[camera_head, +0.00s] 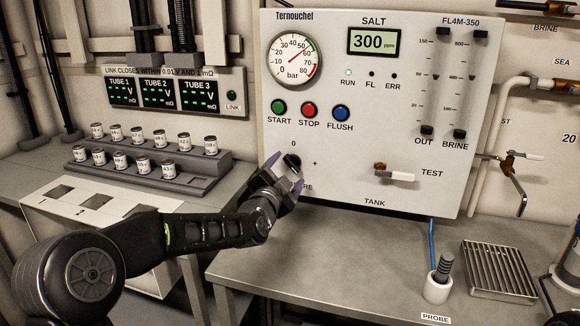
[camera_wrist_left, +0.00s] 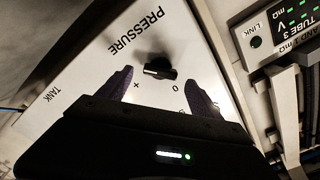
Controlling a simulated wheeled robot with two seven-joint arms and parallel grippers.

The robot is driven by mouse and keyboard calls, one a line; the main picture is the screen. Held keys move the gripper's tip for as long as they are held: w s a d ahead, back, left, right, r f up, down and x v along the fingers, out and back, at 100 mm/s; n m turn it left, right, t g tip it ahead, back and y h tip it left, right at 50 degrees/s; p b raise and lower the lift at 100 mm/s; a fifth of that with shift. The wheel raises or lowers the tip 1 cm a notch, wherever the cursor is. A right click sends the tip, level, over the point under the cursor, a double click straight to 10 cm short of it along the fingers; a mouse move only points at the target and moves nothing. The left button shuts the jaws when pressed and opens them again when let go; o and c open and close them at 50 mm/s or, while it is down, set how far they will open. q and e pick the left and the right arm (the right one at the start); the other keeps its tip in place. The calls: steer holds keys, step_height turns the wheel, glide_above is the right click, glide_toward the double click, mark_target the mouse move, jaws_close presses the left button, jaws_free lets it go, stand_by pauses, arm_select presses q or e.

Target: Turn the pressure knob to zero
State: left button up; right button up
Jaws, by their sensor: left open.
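The pressure knob is a small black knob (camera_wrist_left: 158,68) on the white panel (camera_head: 420,110), below the START button. In the left wrist view it sits beyond and between my two purple-grey fingers, with "PRESSURE", "+" and "0" printed around it. My left gripper (camera_head: 285,171) is open at the panel, with its fingers on either side of the knob; I cannot tell whether they touch it. In the head view the gripper partly hides the knob (camera_head: 291,162) and the PRESSURE label. The pressure gauge (camera_head: 295,60) has a red needle pointing to the upper right. My right gripper is out of view.
START (camera_head: 279,107), STOP (camera_head: 309,110) and FLUSH (camera_head: 341,113) buttons are above the knob. A TEST valve handle (camera_head: 394,174) sticks out to the right. A rack of small cans (camera_head: 190,180) stands at left. The grey counter (camera_head: 330,260) is largely clear below the panel.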

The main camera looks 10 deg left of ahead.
mark_target(291, 166)
arm_select(q)
steer(key=shift+w, duration=1.65)
steer(key=shift+c, duration=0.3)
steer(key=c, duration=1.3)
